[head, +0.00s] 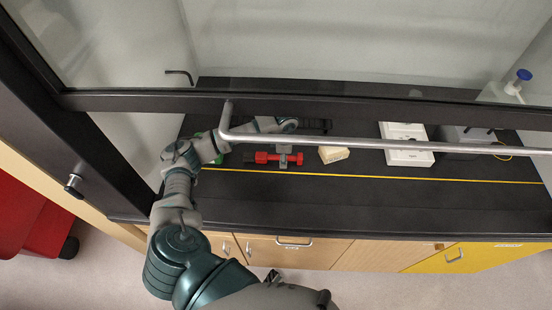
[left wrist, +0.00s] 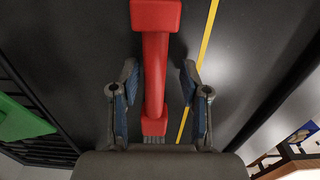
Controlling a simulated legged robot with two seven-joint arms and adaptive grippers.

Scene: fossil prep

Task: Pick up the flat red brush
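The flat red brush (head: 263,157) lies on the dark worktop inside the cabinet, just behind the yellow line. In the left wrist view the brush (left wrist: 155,75) runs lengthwise between my fingers, with its wide red end at the top and a grey end low near the palm. My left gripper (head: 284,160) is over the middle of the brush and hides part of it. In the left wrist view the left gripper (left wrist: 159,72) is open, one finger on each side of the narrow red part, with visible gaps. My right gripper is not in view.
A beige block (head: 333,154) lies right of the brush, and a white box (head: 408,157) stands farther right. A green object (left wrist: 20,121) and a black slatted rack (left wrist: 45,148) are nearby. The raised glass sash with its metal bar (head: 370,143) crosses above the worktop.

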